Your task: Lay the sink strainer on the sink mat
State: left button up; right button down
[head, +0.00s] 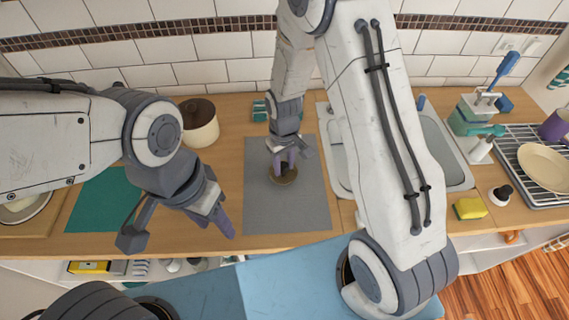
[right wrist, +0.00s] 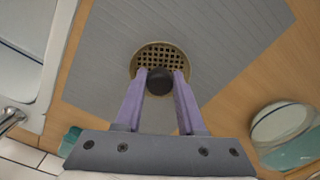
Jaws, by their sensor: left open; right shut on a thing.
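The sink strainer (head: 284,178) is a round brass-coloured grid with a dark knob. In the right wrist view the strainer (right wrist: 150,52) shows over the grey mat, its knob between the purple fingers. My right gripper (head: 284,160) is shut on this knob; the right wrist view shows it too (right wrist: 159,76). The grey sink mat (head: 265,212) lies on the counter left of the sink. The strainer is over the mat's middle; I cannot tell whether it touches the mat. My left gripper (head: 222,217) is open and empty, left of the grey mat.
A teal mat (head: 92,205) lies to the left, and a lidded jar (head: 200,125) stands behind. The sink (head: 437,150) is partly hidden by my right arm. A yellow sponge (head: 470,208) and a dish rack (head: 520,150) with a plate are on the right.

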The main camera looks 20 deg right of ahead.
jog(key=shift+c, duration=2.2)
grip_release()
notch_tip(320, 180, up, 10)
jog(key=b, duration=0.1)
jog(key=shift+r+b, duration=0.25)
jog(key=shift+b, duration=0.05)
